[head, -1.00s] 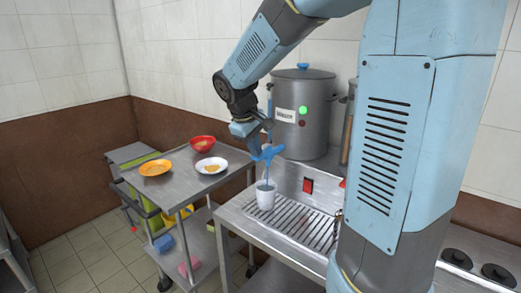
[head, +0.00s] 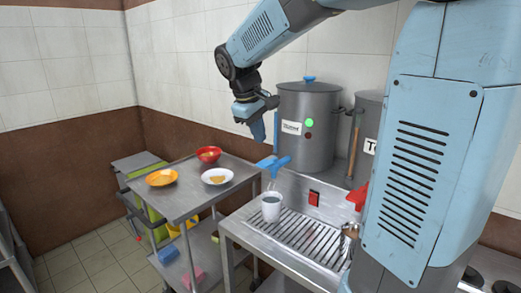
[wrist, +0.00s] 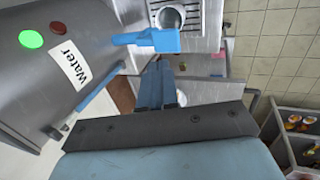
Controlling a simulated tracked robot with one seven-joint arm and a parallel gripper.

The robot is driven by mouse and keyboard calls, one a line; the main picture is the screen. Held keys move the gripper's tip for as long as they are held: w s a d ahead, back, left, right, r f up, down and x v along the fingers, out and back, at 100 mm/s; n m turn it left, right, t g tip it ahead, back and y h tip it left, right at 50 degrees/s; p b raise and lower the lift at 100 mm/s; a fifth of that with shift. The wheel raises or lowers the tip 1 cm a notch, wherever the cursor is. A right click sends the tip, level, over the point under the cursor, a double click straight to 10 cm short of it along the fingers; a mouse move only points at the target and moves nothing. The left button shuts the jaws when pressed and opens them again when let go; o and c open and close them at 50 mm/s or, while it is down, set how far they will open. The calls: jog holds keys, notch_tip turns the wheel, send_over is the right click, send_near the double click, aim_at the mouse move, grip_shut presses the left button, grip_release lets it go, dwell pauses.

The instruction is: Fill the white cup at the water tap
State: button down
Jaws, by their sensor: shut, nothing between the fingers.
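The white cup (head: 271,210) stands upright on the slotted drip tray (head: 318,243), below the blue water tap (head: 273,165). Its inside looks greyish; I cannot tell the water level or whether a stream is falling. The wrist view shows the cup (wrist: 170,20) from above, beside the blue tap (wrist: 150,40). The steel pot (head: 303,130) behind the tap has a lit green light and a label reading "Water" in the wrist view (wrist: 74,64). My gripper (head: 259,138) is shut and empty, above and left of the tap, apart from it and the cup.
A steel cart (head: 190,200) at the left holds an orange plate (head: 161,178), a red bowl (head: 208,154) and a white plate (head: 217,176) with food. A second pot (head: 368,125) with a red tap (head: 358,196) stands right.

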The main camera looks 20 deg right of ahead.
notch_tip(320, 180, up, 6)
jog(key=shift+s+a, duration=0.25)
jog(key=shift+a, duration=0.2)
dwell(1.3)
jog(key=s+d+f+m+t+y, duration=0.1)
jog(key=s+f+m, duration=0.2)
jog(key=s, duration=0.7)
jog(key=s+d+f+m+t+y, duration=0.1)
jog(key=s+f, duration=0.4)
jog(key=s, duration=0.6)
jog(key=shift+s+d+m+t+y, duration=0.15)
jog(key=shift+d+m+t+y, duration=0.15)
jog(key=shift+m+t+y, duration=0.65)
